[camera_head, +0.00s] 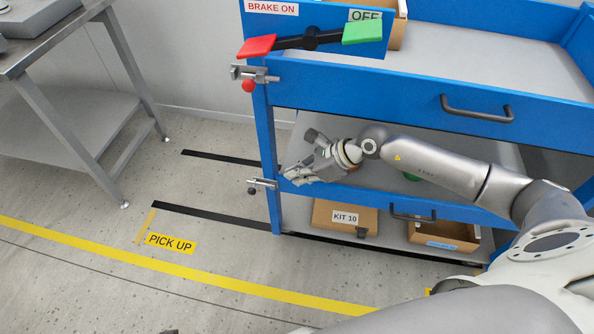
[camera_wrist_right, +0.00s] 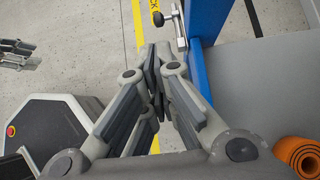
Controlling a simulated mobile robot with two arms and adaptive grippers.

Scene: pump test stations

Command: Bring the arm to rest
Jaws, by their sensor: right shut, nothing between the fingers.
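My right arm (camera_head: 440,168) reaches in from the right across the front of the blue cart. Its right gripper (camera_head: 290,176) is in front of the cart's left post, above the lower shelf. In the right wrist view the right gripper (camera_wrist_right: 155,75) has its fingers together with nothing between them. The gripper is beside the blue post (camera_wrist_right: 207,22), and I cannot tell whether they touch. Part of my left gripper (camera_wrist_right: 18,55) shows at the left edge of the wrist view; whether it is open is unclear. The left gripper is not in the head view.
The blue cart (camera_head: 400,80) has a lever with red and green ends (camera_head: 310,40) and latches with knobs (camera_head: 262,184). A KIT 10 box (camera_head: 325,215) and an open cardboard box (camera_head: 462,236) are low down. An orange roll (camera_wrist_right: 298,155) is nearby. Floor left is clear, before a metal table (camera_head: 60,50).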

